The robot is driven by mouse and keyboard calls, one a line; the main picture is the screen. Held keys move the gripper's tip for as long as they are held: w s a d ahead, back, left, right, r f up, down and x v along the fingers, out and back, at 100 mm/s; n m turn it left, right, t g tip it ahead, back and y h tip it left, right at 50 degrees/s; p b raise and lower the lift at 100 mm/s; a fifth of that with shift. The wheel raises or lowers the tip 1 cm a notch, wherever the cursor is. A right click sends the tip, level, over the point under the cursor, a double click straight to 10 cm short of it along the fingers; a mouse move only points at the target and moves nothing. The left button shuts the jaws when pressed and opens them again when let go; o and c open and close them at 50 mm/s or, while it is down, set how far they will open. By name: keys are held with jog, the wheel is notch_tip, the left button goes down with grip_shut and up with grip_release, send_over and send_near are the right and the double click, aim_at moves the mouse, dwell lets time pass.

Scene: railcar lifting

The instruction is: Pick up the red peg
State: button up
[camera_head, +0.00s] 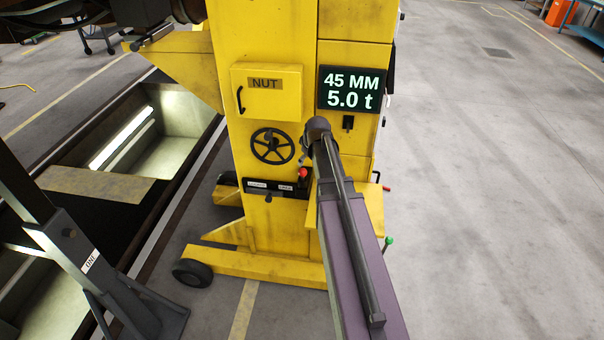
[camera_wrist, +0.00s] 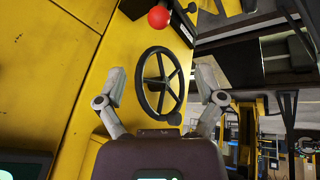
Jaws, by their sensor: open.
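A round red knob (camera_wrist: 158,17), taken as the red peg's head, shows at the top of the wrist view. The red peg (camera_head: 303,172) also shows in the head view, upright at a black labelled panel (camera_head: 270,188) on the yellow jack's front. My gripper (camera_wrist: 160,78) is open and empty, its two grey fingers spread wide. A black handwheel (camera_wrist: 161,82) appears between and beyond the fingers. The red knob lies apart from the fingers, above them in the picture. In the head view my arm hides most of the gripper.
The yellow jack (camera_head: 262,225) has a NUT box (camera_head: 267,90) and a display (camera_head: 349,89) reading 45 MM, 5.0 t. A green-knobbed lever (camera_head: 388,241) stands at its right. An open pit (camera_head: 130,140) lies left; the floor (camera_head: 490,200) at right is clear.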

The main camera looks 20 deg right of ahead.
aim_at(304, 170)
jog(key=shift+f, duration=0.1)
jog(key=b+x, duration=0.6)
jog(key=x, duration=0.1)
jog(key=shift+b, duration=0.3)
jog(key=shift+w+f+b, duration=0.3)
jog(key=shift+f+b, duration=0.3)
jog(key=shift+f, duration=0.05)
jog(key=shift+b+x, duration=2.35)
jog(key=shift+x, duration=0.3)
jog(key=shift+d+r, duration=0.1)
jog(key=shift+d, duration=0.05)
grip_shut()
